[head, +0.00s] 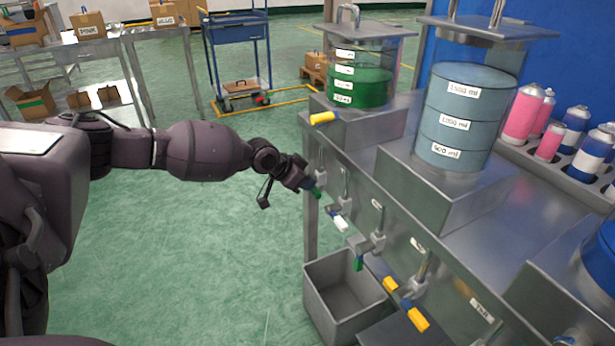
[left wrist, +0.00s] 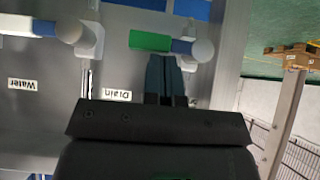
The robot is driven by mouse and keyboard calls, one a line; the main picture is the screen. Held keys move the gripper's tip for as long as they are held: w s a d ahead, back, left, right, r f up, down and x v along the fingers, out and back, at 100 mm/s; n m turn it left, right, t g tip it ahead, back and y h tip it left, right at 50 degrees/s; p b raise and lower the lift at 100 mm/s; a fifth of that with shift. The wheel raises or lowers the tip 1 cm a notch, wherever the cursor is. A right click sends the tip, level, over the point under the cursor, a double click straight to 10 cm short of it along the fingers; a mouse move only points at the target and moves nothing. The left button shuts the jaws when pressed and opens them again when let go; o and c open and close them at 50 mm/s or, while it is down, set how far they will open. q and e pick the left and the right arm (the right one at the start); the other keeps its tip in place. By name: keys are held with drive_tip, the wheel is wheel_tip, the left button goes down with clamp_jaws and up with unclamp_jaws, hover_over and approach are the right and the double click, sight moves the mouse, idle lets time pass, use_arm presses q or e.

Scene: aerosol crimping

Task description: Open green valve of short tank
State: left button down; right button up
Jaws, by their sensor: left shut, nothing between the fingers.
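My left gripper (head: 309,187) is shut and empty beside the front of the steel bench. A green valve handle (head: 317,192) sits right at its fingertips. In the left wrist view the shut fingers (left wrist: 165,60) reach the lower edge of this green handle (left wrist: 143,41), by its blue part; I cannot tell whether they touch. A "Drain" label (left wrist: 111,94) is close by. A second green handle (head: 359,263) hangs further right. A tank with green liquid (head: 360,88) stands at the back of the bench, and a blue-grey tank (head: 465,115) stands nearer. My right gripper is out of view.
A white handle (head: 340,223), also in the left wrist view (left wrist: 20,25), is next to the first green one. Yellow handles (head: 417,318) are further right, with another yellow handle (head: 322,118) above. A grey bin (head: 345,290) stands below. The floor at left is clear.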

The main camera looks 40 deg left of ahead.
use_arm(q)
drive_tip(key=shift+p, duration=0.35)
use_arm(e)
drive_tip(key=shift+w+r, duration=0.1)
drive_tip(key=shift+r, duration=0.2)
use_arm(q)
drive_tip(key=shift+d+f+y, duration=0.1)
drive_tip(key=shift+f+y, duration=0.05)
drive_tip(key=shift+y, duration=0.15)
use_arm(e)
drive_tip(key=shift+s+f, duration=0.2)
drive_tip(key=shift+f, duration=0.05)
use_arm(q)
drive_tip(key=shift+p, duration=0.3)
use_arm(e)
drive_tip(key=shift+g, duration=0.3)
